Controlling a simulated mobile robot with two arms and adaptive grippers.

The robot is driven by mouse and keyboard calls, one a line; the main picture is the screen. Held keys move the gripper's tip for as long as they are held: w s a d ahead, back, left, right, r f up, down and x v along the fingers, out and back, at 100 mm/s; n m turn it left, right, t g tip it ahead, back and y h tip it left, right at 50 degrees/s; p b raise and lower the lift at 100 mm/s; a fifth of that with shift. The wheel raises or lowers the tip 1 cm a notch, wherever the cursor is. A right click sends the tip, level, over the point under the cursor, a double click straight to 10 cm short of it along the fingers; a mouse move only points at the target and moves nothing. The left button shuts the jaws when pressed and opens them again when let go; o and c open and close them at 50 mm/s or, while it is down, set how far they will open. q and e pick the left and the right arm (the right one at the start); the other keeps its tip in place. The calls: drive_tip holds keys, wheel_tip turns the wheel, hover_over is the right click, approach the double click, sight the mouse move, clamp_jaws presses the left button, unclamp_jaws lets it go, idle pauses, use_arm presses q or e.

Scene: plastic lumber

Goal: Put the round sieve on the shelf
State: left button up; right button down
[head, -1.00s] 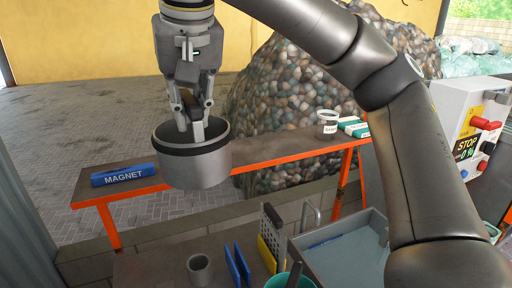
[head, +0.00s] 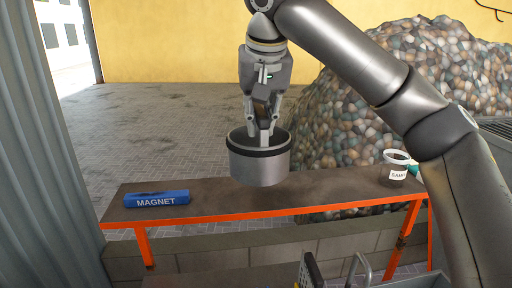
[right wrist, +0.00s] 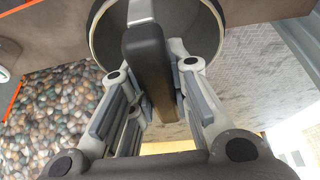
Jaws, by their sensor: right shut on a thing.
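The round sieve (head: 258,164) is a grey metal cylinder with a dark band near its rim. My right gripper (head: 264,138) is shut on it from above, and the sieve hangs upright. In the head view it overlaps the brown top of the orange-framed shelf (head: 325,190); I cannot tell for sure whether its base touches. In the right wrist view, the sieve's rim (right wrist: 218,18) shows beyond the fingers (right wrist: 155,75), with a dark bar between them. My left gripper is not in view.
A blue block marked MAGNET (head: 157,199) lies at the shelf's left end. A labelled clear cup (head: 398,166) stands at the right end. A low block wall (head: 290,250) runs in front, and a pebble heap (head: 370,110) rises behind.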

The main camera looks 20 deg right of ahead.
sight(254, 145)
drive_tip(key=w+f, duration=0.2)
drive_tip(key=f, duration=0.1)
drive_tip(key=w+f, duration=0.1)
drive_tip(key=shift+w+d+f, duration=0.2)
drive_tip(key=shift+w+d, duration=0.05)
drive_tip(key=shift+w+f, duration=0.25)
drive_tip(key=shift+w, duration=0.05)
drive_tip(key=shift+w+d+f, duration=0.15)
drive_tip(key=shift+w+f, duration=0.25)
drive_tip(key=shift+f, duration=0.15)
wheel_tip(254, 145, down, 2)
drive_tip(key=shift+p, duration=0.65)
drive_tip(key=shift+f, duration=0.4)
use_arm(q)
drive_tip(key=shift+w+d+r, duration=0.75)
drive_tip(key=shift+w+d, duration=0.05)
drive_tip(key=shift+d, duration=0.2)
use_arm(e)
drive_tip(key=shift+f, duration=0.1)
drive_tip(key=shift+f, duration=0.15)
drive_tip(key=c, duration=1.3)
unclamp_jaws()
drive_tip(key=shift+c, duration=0.2)
